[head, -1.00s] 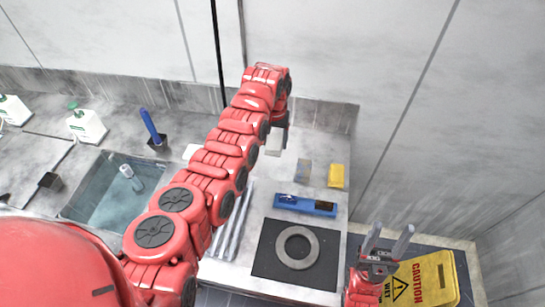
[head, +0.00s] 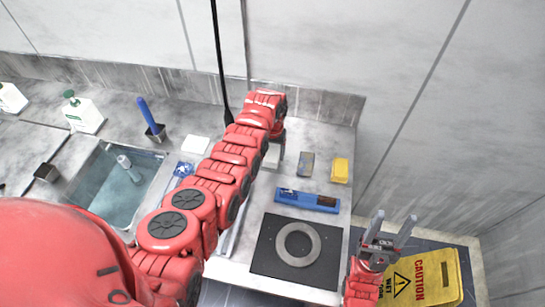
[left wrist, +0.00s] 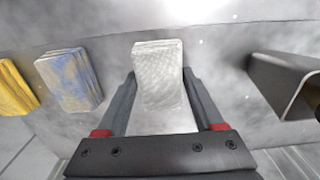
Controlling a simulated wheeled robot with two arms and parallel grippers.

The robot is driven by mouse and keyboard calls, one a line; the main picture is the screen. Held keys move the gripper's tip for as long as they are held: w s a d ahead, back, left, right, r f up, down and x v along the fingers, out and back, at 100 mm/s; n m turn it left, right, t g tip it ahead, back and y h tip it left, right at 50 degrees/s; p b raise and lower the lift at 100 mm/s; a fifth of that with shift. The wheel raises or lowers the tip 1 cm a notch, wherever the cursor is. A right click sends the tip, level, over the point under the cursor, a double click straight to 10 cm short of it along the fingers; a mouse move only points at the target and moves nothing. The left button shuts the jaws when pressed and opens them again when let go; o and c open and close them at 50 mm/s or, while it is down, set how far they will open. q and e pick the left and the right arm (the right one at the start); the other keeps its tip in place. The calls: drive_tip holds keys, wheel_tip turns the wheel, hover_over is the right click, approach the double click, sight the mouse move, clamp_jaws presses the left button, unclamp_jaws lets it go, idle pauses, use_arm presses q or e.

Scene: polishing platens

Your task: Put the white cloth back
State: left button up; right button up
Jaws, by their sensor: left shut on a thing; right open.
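The white cloth (left wrist: 158,75) is a pale folded stack between the fingers of my left gripper (left wrist: 160,98) in the left wrist view. The fingers are shut on it from both sides. In the head view the cloth (head: 272,157) shows below my left gripper (head: 277,137), level with the blue-grey cloth and left of it. It is at or close above the counter; I cannot tell if it touches. My right gripper (head: 390,232) is open and empty, out past the counter's right edge.
A blue-grey cloth (head: 306,163) and yellow cloth (head: 340,170) lie in a row right of the white one. A blue tray (head: 306,201) and a ring on a black mat (head: 265,262) lie nearer. A dark hollow object (left wrist: 285,82) stands beside my left gripper.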

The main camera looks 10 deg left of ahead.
use_arm(q)
drive_tip(key=shift+f, duration=0.2)
drive_tip(key=shift+f, duration=0.15)
drive_tip(key=o, duration=1.3)
